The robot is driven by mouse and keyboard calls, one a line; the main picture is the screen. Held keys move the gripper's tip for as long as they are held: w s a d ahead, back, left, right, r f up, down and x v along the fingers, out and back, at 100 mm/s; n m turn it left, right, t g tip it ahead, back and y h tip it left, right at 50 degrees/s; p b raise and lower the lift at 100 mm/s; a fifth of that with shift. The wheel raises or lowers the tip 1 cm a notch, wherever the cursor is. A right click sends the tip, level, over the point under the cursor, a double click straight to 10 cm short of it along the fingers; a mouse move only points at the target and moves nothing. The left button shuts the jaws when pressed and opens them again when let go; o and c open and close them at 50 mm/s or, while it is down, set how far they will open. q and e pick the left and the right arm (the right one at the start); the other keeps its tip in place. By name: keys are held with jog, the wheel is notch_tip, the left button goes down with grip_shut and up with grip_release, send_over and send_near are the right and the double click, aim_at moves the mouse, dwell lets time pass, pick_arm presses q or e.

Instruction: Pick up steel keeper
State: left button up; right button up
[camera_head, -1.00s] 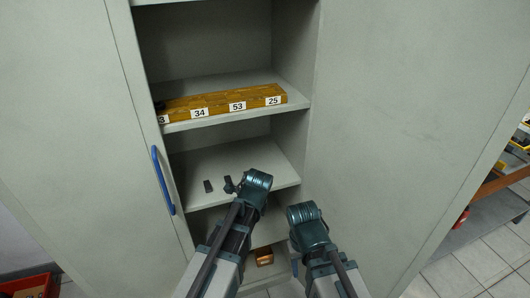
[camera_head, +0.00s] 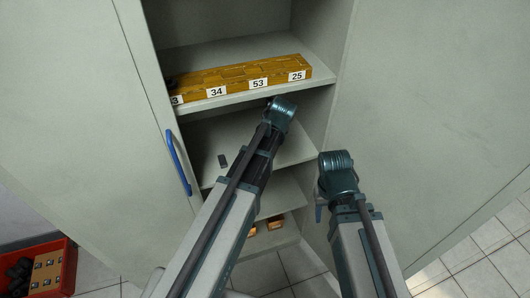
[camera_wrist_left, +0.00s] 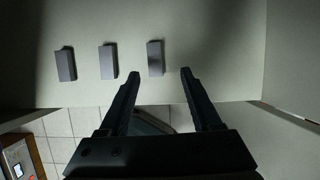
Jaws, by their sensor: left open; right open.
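Three small grey blocks lie in a row on the shelf in the left wrist view: a left block (camera_wrist_left: 65,64), a middle block (camera_wrist_left: 107,61) and a right block (camera_wrist_left: 155,58). They look alike, so I cannot tell which is the steel keeper. My left gripper (camera_wrist_left: 160,73) is open and empty, with the right block just beyond and between its fingertips. In the head view one dark block (camera_head: 222,161) shows on the middle shelf; my left arm hides the others and its own fingers. My right gripper (camera_head: 319,212) is open, low before the cabinet, its fingers mostly hidden.
The middle shelf (camera_head: 210,135) lies below an upper shelf bearing a long wooden strip (camera_head: 238,80) with number labels. A cabinet door with a blue handle (camera_head: 178,163) stands at left. A red bin (camera_head: 62,280) is on the floor. Cabinet walls bound the shelf sides.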

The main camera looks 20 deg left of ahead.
pick_arm(q)
jog(key=shift+s+a+b+x, duration=0.15)
jog(key=shift+b+x, duration=1.1)
jog(key=shift+x, duration=0.2)
jog(key=shift+s+a+b+x, duration=0.1)
jog(key=shift+b+x, duration=1.1)
jog(key=shift+x, duration=0.2)
jog(key=shift+c, duration=0.3)
grip_shut()
